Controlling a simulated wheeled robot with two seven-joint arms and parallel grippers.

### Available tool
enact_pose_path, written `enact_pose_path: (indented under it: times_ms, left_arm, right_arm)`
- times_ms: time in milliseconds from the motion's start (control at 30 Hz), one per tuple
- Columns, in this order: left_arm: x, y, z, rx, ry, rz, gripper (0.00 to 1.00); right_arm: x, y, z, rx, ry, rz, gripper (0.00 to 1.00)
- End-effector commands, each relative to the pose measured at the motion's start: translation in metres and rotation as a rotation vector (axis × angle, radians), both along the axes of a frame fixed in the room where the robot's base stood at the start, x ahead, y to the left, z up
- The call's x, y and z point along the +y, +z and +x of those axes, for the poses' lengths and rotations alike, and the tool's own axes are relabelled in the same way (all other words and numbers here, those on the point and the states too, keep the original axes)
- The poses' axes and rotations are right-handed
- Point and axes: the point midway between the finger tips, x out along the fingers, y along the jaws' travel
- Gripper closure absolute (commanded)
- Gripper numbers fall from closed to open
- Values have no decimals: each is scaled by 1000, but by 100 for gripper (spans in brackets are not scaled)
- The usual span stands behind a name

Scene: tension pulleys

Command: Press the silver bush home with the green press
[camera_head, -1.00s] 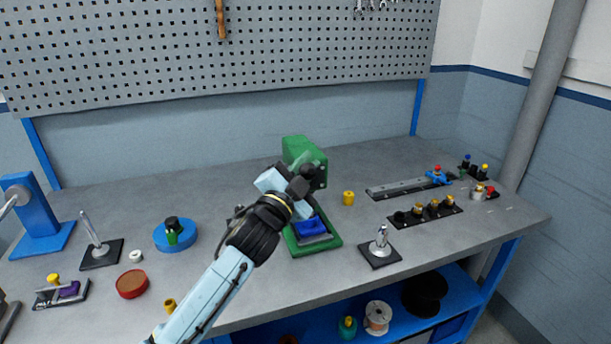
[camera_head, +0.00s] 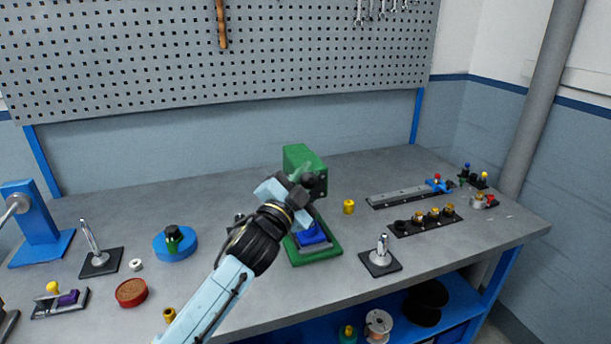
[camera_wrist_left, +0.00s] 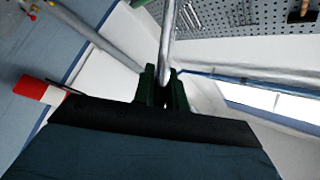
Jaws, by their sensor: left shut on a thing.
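The green press (camera_head: 304,157) stands at the middle of the bench, on a green base. A blue block (camera_head: 312,234) sits on that base under the head. My left gripper (camera_head: 300,184) is in front of the press head and partly covers it. In the left wrist view its dark fingers (camera_wrist_left: 163,88) are shut around a grey metal rod (camera_wrist_left: 169,42), which looks like the press lever. I cannot make out the silver bush; my gripper and arm hide part of the space above the block. My right gripper is out of view.
A yellow cylinder (camera_head: 348,207) stands right of the press. A black plate with an upright silver pin (camera_head: 381,257) is at the front right. A blue round stand (camera_head: 176,243) and a red dish (camera_head: 131,292) are on the left. The bench behind the press is clear.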

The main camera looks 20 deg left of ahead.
Motion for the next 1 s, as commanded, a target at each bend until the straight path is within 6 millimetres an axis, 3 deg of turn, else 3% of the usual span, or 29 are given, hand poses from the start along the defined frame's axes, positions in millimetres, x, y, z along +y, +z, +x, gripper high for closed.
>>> enact_pose_path:
  times_ms: [33,200,233,367,733,1000]
  left_arm:
    - [-5,-19,-1,34,-5,10,100]
    - [-5,-19,-1,34,-5,9,100]
    - [-5,-19,-1,34,-5,9,83]
    - [-5,-19,-1,35,-5,8,66]
    - [-5,-18,-3,34,-6,8,66]
    - [-1,-20,-19,32,-7,6,66]
  right_arm:
    - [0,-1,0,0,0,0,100]
    - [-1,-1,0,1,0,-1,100]
    - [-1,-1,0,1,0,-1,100]
    - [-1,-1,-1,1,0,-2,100]
    - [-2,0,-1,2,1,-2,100]
    - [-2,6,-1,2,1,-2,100]
